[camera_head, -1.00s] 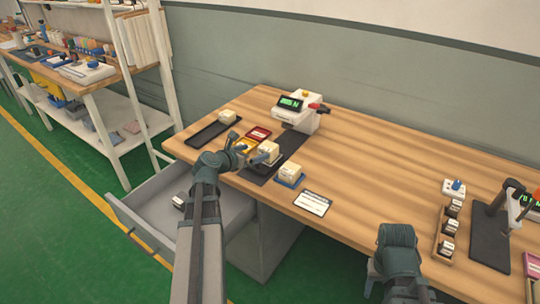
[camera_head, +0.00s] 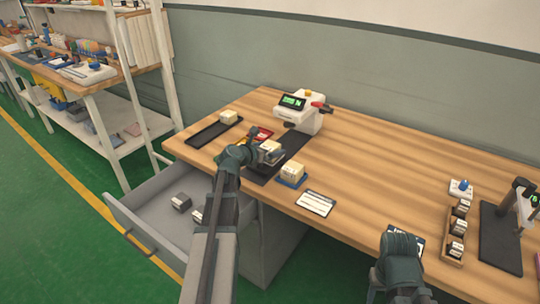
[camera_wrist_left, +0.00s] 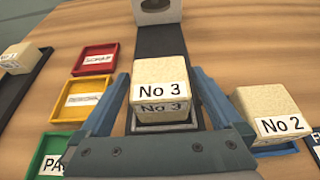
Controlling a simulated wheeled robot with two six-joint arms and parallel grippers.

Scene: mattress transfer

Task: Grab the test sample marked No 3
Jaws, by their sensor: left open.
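The test sample marked No 3 (camera_head: 270,147) is a beige block on the dark strip in front of the white testing machine. In the left wrist view the No 3 sample (camera_wrist_left: 165,82) sits upright, its label facing the camera, on a small grey base. My left gripper (camera_head: 262,157) is open. In the left wrist view its blue fingers (camera_wrist_left: 160,85) stand on either side of the sample, with gaps visible. A second sample, No 2 (camera_wrist_left: 270,112), sits on a blue tray (camera_head: 289,184) just right of the right finger. My right arm's end (camera_head: 400,262) is low at the right; its fingers cannot be made out.
Red (camera_wrist_left: 94,60), yellow (camera_wrist_left: 89,97) and green (camera_wrist_left: 52,153) trays lie left of the fingers. A black tray (camera_head: 205,136) holds another beige block. The white machine (camera_head: 300,110) stands behind. An open drawer (camera_head: 150,220) juts out below the table.

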